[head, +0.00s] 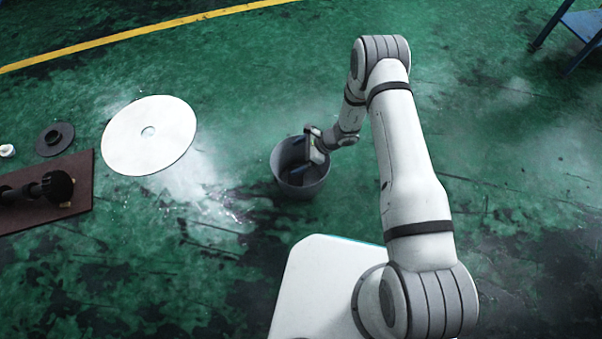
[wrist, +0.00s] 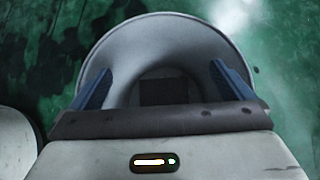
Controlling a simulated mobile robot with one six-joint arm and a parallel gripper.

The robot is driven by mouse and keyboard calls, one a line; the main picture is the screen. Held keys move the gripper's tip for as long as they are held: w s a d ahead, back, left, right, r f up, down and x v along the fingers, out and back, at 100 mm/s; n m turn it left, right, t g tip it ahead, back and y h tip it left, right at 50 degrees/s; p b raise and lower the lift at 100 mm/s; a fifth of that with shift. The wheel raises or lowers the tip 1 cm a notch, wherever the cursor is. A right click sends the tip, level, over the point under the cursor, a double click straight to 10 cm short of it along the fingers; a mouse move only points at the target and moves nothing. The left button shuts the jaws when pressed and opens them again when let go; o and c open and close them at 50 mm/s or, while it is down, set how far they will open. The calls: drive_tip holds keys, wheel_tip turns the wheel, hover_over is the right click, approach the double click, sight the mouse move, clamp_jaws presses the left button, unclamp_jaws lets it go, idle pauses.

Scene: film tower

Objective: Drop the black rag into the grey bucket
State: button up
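The grey bucket (head: 288,186) stands on the green floor in front of my base. Its rim and inner wall also fill the middle of the wrist view (wrist: 165,32). My gripper (head: 298,156) is over the bucket's mouth, pointing down into it. Its two blue fingers are wide apart in the wrist view (wrist: 163,84), with nothing held between them. A dark, squarish shape that looks like the black rag (wrist: 163,92) lies low inside the bucket, partly hidden by my gripper's body. In the head view the bucket's inside is too dark to make out the rag.
A white disc (head: 130,150), a small dark round part (head: 54,139) and a brown board (head: 75,172) with a dark tool on it lie to the left. A blue stand (head: 560,28) is at the top right. The floor around the bucket is clear.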

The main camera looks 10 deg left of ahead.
drive_tip(key=p+v, duration=0.3)
drive_tip(key=v, duration=0.5)
drive_tip(key=shift+f, duration=0.1)
